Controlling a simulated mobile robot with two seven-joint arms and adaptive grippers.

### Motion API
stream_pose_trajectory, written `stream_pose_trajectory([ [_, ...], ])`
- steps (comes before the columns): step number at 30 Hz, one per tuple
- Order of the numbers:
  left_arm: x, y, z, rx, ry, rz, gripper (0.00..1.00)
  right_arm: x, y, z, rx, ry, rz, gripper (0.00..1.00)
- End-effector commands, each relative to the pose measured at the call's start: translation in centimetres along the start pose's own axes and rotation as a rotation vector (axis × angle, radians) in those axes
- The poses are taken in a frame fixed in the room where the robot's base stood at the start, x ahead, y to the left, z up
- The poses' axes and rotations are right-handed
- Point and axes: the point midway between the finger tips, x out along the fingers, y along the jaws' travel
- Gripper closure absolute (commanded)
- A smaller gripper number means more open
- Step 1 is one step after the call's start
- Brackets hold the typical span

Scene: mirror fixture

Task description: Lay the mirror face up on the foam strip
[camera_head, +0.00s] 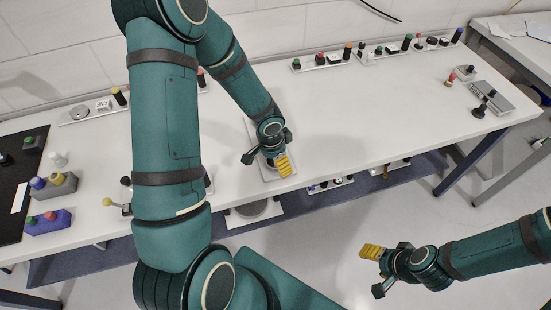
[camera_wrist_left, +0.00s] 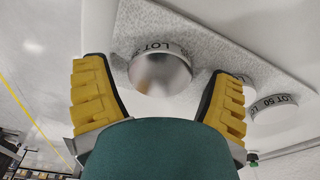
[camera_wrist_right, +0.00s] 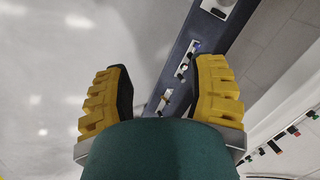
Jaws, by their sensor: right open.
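A round, shiny mirror (camera_wrist_left: 160,73) with "LOT" lettering along its rim shows in the left wrist view. It is between the fingers of my left gripper (camera_wrist_left: 163,95), with gaps at both sides. The speckled grey foam strip (camera_wrist_left: 195,45) shows behind it; whether they touch I cannot tell. A second disc (camera_wrist_left: 272,107) marked "LOT 50" shows to the right. In the head view my left gripper (camera_head: 268,160) is low at the table's front edge, hiding the mirror, and the strip shows as a pale pad (camera_head: 252,130). My right gripper (camera_head: 375,268) is open and empty, off the table.
The white table (camera_head: 370,110) is clear right of my left gripper. Racks of coloured-topped items (camera_head: 322,60) line the back. A grey device (camera_head: 490,98) stands at the right end. Bottles and a blue block (camera_head: 48,222) are at the left. A lower shelf (camera_head: 335,190) holds small items.

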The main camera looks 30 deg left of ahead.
Motion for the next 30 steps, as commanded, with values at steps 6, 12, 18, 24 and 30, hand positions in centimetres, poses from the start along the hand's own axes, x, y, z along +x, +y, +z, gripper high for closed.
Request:
stream_pose_trajectory([
  [6, 0.0, 0.0, 0.0, 0.0, 0.0, 0.0, 0.17, 0.0, 0.0, 0.0, 0.0, 0.0, 0.0, 0.43],
  [12, -1.2, -0.1, -0.1, -0.001, 0.001, -0.001, 0.17, -0.7, -0.3, -0.2, 0.002, 0.005, 0.001, 0.43],
  [18, -5.2, -0.1, -0.1, -0.002, 0.002, -0.003, 0.17, -2.1, -0.8, -0.8, 0.005, 0.017, 0.002, 0.43],
  [24, -9.2, -0.1, -0.1, -0.001, 0.002, -0.003, 0.17, -3.3, -1.2, -1.5, 0.009, 0.031, 0.003, 0.43],
  [30, -11.6, -0.1, 0.0, 0.0, 0.0, -0.002, 0.17, -4.0, -1.5, -1.8, 0.012, 0.039, 0.004, 0.43],
])
